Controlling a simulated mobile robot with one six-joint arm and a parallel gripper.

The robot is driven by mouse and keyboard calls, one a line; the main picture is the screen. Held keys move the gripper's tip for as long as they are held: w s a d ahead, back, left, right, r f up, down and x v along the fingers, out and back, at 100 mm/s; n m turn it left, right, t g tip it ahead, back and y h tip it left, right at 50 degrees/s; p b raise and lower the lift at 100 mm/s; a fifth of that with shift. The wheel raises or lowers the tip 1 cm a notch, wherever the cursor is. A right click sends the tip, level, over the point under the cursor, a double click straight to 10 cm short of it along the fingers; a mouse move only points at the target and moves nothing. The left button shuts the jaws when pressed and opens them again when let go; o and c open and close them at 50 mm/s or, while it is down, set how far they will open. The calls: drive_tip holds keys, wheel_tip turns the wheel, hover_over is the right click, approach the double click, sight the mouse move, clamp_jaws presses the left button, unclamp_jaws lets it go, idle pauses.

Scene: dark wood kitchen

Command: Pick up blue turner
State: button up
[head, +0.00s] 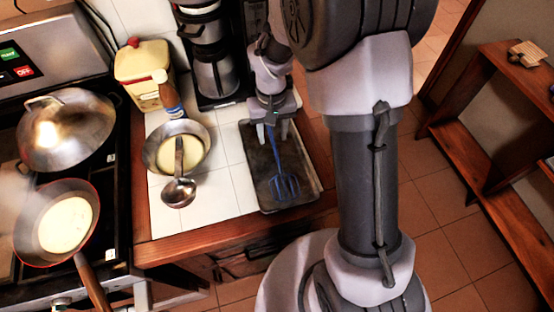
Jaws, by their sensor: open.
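The blue turner (284,187) lies on a dark tray (299,203) at the right end of the counter. Its slotted head points toward the front edge and its handle runs back under my gripper. My gripper (271,133) points down over the handle end, with its two fingers apart, one on each side of the handle. I cannot tell whether the fingers touch the turner or the tray. The far end of the handle is hidden by the gripper.
A metal bowl (194,137) with a ladle (179,192) stands left of the tray on white tiles (224,187). A coffee maker (213,70) stands behind. A yellow container (139,62) is at the back. The stove at left holds a wok (66,130) and a frying pan (38,205).

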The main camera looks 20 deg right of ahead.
sight(274, 144)
drive_tip(key=f, duration=0.1)
drive_tip(key=f+b, duration=0.1)
drive_tip(key=f, duration=0.1)
drive_tip(key=shift+d+f, duration=0.2)
drive_tip(key=shift+f, duration=0.05)
drive_tip(key=shift+r, duration=0.15)
clamp_jaws()
drive_tip(key=r, duration=0.1)
drive_tip(key=r+p, duration=0.2)
drive_tip(key=r, duration=0.1)
drive_tip(key=shift+s+a, duration=0.15)
drive_tip(key=shift+a, duration=0.1)
drive_tip(key=s+a, duration=0.3)
drive_tip(key=s+a+p, duration=0.1)
drive_tip(key=s+a, duration=0.3)
drive_tip(key=s+a+r+p, duration=0.1)
drive_tip(key=s+a, duration=0.2)
drive_tip(key=a, duration=0.1)
drive_tip(key=shift+s+a, duration=0.2)
drive_tip(key=shift+s, duration=0.05)
